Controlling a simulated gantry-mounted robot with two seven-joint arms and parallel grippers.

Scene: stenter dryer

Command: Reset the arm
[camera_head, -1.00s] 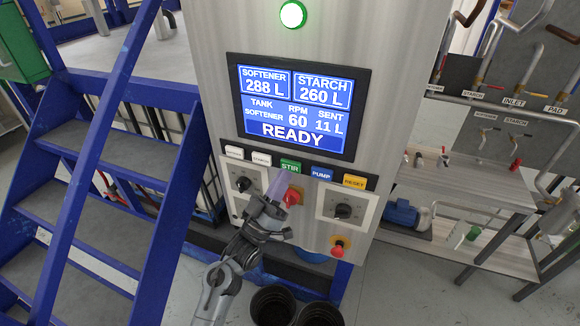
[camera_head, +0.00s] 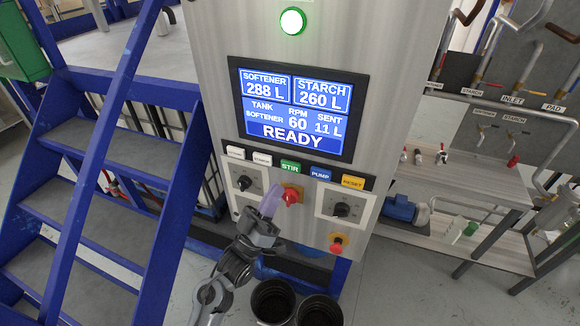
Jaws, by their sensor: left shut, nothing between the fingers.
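My left gripper (camera_head: 271,203) is shut and empty. It stands in front of the lower part of the control panel (camera_head: 390,100), just left of the red knob (camera_head: 291,196), and looks close to it; I cannot tell whether they touch. Above it are the green STIR button (camera_head: 290,167), the blue PUMP button (camera_head: 320,173) and the yellow RESET button (camera_head: 353,182). The screen (camera_head: 297,110) reads READY, softener 288 L, starch 260 L, RPM 60, sent 11 L. My right gripper is not in view.
Blue-framed stairs (camera_head: 100,150) rise at the left. Two dark round containers (camera_head: 272,302) stand below the panel. A red emergency knob (camera_head: 337,243) sticks out at the lower right of the panel. A pipe rack and bench (camera_head: 470,190) stand at the right.

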